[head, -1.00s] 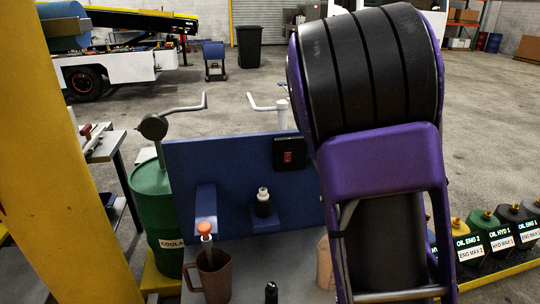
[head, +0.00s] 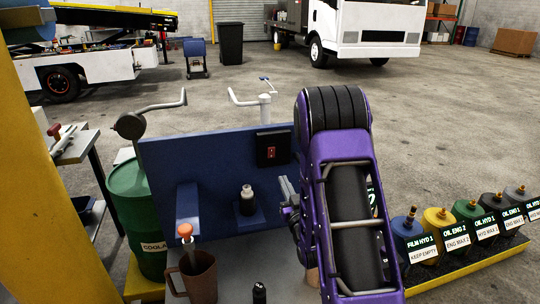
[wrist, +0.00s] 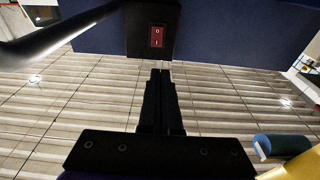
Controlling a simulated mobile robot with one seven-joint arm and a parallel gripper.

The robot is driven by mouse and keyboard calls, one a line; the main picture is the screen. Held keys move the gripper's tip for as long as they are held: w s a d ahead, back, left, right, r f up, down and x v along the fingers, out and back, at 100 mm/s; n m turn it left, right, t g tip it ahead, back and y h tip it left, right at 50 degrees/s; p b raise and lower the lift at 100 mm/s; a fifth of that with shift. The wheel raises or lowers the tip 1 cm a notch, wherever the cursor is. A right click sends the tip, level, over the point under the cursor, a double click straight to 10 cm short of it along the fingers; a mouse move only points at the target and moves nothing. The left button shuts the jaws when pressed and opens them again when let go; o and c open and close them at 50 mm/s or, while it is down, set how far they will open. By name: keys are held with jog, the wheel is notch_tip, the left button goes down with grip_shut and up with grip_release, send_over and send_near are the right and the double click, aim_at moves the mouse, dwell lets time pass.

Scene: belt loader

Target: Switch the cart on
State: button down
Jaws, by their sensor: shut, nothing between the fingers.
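The cart has an upright blue panel (head: 215,165) with a black switch box (head: 272,146) near its top right. A small red rocker switch (head: 271,153) sits on the box. In the wrist view the red rocker (wrist: 157,36) shows the marks 0 and I; I cannot tell which side is pressed in. My gripper (wrist: 161,73) is shut and empty, its fingertips just below the switch box in that view, apparently apart from it. In the head view my gripper (head: 287,188) is partly hidden by my purple arm, below and right of the box.
A brown jug (head: 195,278) stands on the cart top. A green drum (head: 140,210) is left, a yellow post (head: 45,170) further left. Oil cans (head: 440,232) line the right. Bent handles (head: 265,105) rise behind the panel.

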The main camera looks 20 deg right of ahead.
aim_at(269, 149)
jog(key=shift+w, duration=0.1)
jog(key=w, duration=0.4)
jog(key=w+r, duration=0.1)
jog(key=w, duration=0.4)
jog(key=w+r, duration=0.1)
jog(key=w, duration=0.3)
jog(key=shift+w, duration=0.4)
jog(key=shift+r, duration=0.1)
jog(key=shift+w+r+g+p, duration=0.25)
jog(key=shift+r+g+p, duration=0.25)
jog(key=shift+p, duration=0.45)
jog(key=shift+f+b, duration=0.35)
jog(key=shift+f, duration=0.15)
jog(key=shift+s, duration=0.15)
